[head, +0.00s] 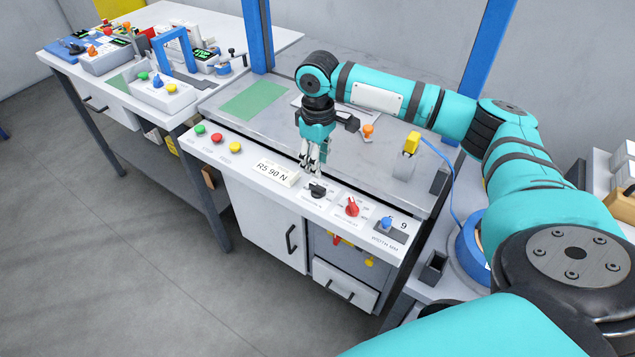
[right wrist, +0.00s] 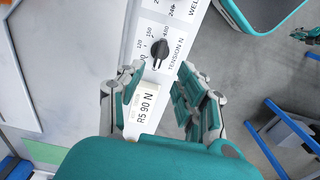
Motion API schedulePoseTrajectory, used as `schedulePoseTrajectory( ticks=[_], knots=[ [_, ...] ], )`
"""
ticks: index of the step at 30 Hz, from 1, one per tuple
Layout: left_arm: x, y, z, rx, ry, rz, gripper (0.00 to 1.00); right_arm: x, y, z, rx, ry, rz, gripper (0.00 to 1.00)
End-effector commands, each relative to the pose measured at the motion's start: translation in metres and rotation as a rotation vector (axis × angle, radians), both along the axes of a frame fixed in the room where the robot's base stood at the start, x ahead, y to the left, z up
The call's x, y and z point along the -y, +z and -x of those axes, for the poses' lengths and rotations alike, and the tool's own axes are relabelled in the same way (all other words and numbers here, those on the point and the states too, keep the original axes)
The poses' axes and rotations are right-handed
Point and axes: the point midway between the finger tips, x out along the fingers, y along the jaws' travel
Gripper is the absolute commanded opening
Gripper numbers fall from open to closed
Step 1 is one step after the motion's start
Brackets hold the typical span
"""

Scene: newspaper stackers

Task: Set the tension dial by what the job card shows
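The job card (head: 276,172) is a white plate reading "R5 90 N" on the console's front strip; it also shows in the right wrist view (right wrist: 143,106). The tension dial (head: 317,190) is a black knob on a white plate just right of the card. In the right wrist view the dial (right wrist: 159,48) has "TENSION N" printed beside it and numbers around it; I cannot read its setting surely. My right gripper (head: 310,167) is open and empty, pointing down above the strip near the dial; its fingers (right wrist: 162,80) are apart. A teal piece at the wrist view's right edge may be my left gripper.
A red knob (head: 352,207) and a blue knob (head: 387,223) sit right of the dial. Green, red and yellow buttons are at the strip's left. An orange knob (head: 368,130) and a yellow-topped part (head: 411,145) stand behind. A green mat (head: 254,100) lies on the bench.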

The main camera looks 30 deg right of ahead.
Motion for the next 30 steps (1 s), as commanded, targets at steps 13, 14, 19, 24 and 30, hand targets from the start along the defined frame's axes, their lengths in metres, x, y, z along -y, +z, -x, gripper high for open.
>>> schedulePoseTrajectory(
  ticks=[13,14,19,24,30],
  knots=[
    [0.0,0.002,0.0,0.001,0.0,0.0,0.0,0.0,-0.075,0.0,0.0,-0.001,0.0,0.36],
    [0.0,0.002,0.0,0.001,0.0,0.0,0.0,0.0,-0.077,0.0,0.0,0.0,0.0,0.36],
    [0.0,0.002,0.0,0.001,0.0,0.0,0.0,0.0,-0.081,0.0,0.001,0.001,0.0,0.36],
    [0.0,0.002,-0.001,0.002,0.0,0.0,0.0,0.0,-0.082,0.0,0.001,0.001,0.0,0.36],
    [0.001,0.002,-0.001,0.002,0.0,0.0,0.0,0.0,-0.081,0.0,0.001,0.001,0.0,0.12]
  ],
)
